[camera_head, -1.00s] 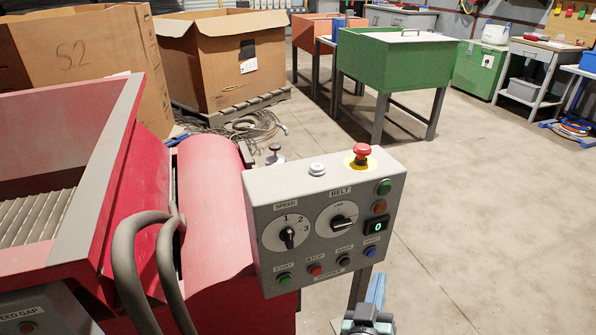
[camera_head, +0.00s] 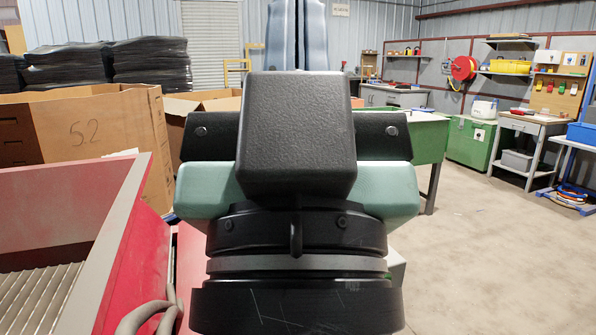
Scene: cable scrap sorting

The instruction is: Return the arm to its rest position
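My arm (camera_head: 297,135) fills the middle of the head view, very close to the camera. It shows a black block, dark side pieces, a teal housing and black rings below. A blue-grey part of my arm (camera_head: 297,30) rises behind the block and runs out of the top edge. I cannot make out gripper fingers, so whether the gripper holds anything does not show. The red machine (camera_head: 133,235) stands at the lower left. Its control box is almost wholly hidden behind my arm.
A cardboard box (camera_head: 95,138) marked 5.2 stands beyond the machine at left. A green cabinet (camera_head: 470,143) and workbench (camera_head: 532,130) stand farther right. The floor (camera_head: 490,260) at right is bare.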

